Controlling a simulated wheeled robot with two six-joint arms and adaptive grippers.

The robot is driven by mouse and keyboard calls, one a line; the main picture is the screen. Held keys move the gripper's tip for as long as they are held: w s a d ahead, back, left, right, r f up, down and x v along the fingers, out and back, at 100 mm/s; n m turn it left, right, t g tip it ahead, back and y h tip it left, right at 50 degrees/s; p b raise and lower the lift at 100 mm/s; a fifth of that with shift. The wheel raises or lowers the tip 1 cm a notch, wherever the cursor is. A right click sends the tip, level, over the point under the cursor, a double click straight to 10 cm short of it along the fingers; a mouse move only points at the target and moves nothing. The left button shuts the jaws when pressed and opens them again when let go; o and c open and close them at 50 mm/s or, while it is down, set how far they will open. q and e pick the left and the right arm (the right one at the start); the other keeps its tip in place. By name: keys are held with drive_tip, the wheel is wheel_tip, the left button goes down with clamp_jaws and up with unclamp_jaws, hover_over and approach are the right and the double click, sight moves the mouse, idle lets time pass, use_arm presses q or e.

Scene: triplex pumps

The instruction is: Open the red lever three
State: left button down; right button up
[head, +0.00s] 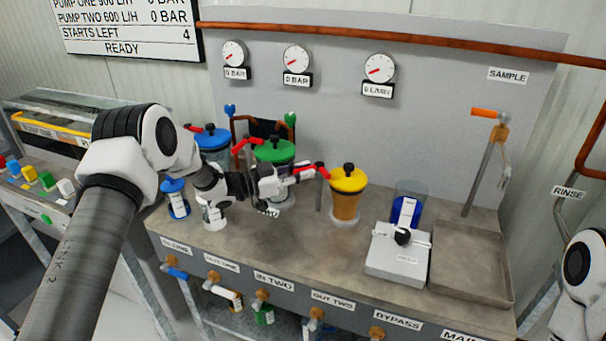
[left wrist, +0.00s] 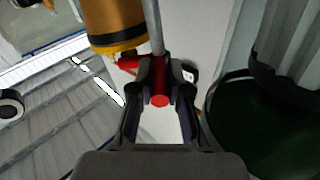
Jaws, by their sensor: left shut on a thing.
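A red lever (head: 322,170) sits on a thin grey post between the green-lidded and yellow-lidded vessels; I take it to be lever three. My left gripper (head: 303,172) reaches in from the left and is shut on this lever. In the left wrist view the red lever's round end (left wrist: 159,100) shows between the fingers of my left gripper (left wrist: 160,88). The fingers hide part of the lever. Two more red levers stand further left, one by the blue lid (head: 193,127) and one beside the green lid (head: 243,146). My right gripper is out of view.
The yellow-lidded vessel (head: 346,207) stands right of the lever, the green-lidded one (head: 273,150) behind my left gripper. A white device with a black knob (head: 402,237) and a metal tray (head: 472,262) are further right. The front bench middle (head: 290,238) is clear.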

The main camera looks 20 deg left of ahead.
use_arm(q)
drive_tip(key=shift+r, duration=0.1)
drive_tip(key=c, duration=1.1)
unclamp_jaws()
drive_tip(key=shift+c, duration=0.2)
